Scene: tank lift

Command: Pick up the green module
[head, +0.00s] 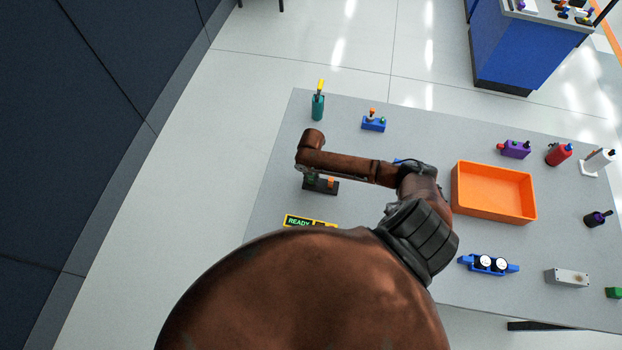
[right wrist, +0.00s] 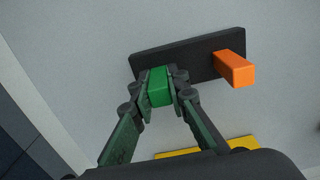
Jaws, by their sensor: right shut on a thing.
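The green module (right wrist: 159,87) is a small green block between the fingertips of my right gripper (right wrist: 160,92) in the right wrist view. The fingers are shut on its two sides. It is at the near edge of a dark flat base (right wrist: 190,50); I cannot tell whether it still touches the base. An orange block (right wrist: 236,69) stands at the base's right end. In the head view my right gripper (head: 312,178) points down over the dark base (head: 322,188), and my arm hides part of it. My left gripper is not in view.
A yellow-edged READY sign (head: 299,221) lies in front of the base. An orange tray (head: 494,192) is right of my arm. A blue gauge fixture (head: 489,264) and grey box (head: 568,278) lie front right.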

